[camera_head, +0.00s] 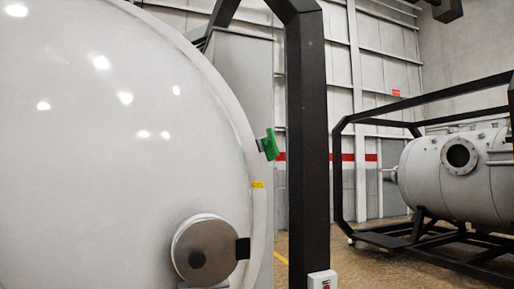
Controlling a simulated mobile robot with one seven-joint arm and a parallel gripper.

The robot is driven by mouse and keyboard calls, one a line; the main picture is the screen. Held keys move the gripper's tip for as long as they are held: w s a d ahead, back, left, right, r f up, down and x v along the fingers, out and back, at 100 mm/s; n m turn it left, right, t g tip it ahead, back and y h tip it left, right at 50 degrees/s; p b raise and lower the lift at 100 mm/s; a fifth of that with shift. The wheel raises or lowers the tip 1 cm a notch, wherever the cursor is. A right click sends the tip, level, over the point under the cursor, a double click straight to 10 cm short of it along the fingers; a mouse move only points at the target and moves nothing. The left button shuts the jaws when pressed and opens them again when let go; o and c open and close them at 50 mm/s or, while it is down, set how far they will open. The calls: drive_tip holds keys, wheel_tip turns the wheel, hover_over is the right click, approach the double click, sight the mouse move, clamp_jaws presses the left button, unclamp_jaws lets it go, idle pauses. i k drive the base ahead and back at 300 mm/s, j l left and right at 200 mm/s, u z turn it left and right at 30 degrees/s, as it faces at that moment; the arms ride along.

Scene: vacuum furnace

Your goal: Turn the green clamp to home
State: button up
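The green clamp (270,145) sits on the right rim of a large white furnace door (130,130). My gripper and arm do not show in the camera_head view.
A round grey port cover (204,250) juts from the door's lower right. A thick black frame post (308,145) stands just right of the clamp, with a white box (322,280) low on it. A second tank (455,180) in a black frame stands behind right.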

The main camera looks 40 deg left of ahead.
sight(271, 145)
drive_tip(key=i+u, duration=0.15)
drive_tip(key=u, duration=0.25)
drive_tip(key=i+l+u, duration=0.15)
drive_tip(key=u, duration=0.25)
drive_tip(key=i+l+u, duration=0.1)
drive_tip(key=u, duration=0.3)
drive_tip(key=l, duration=0.1)
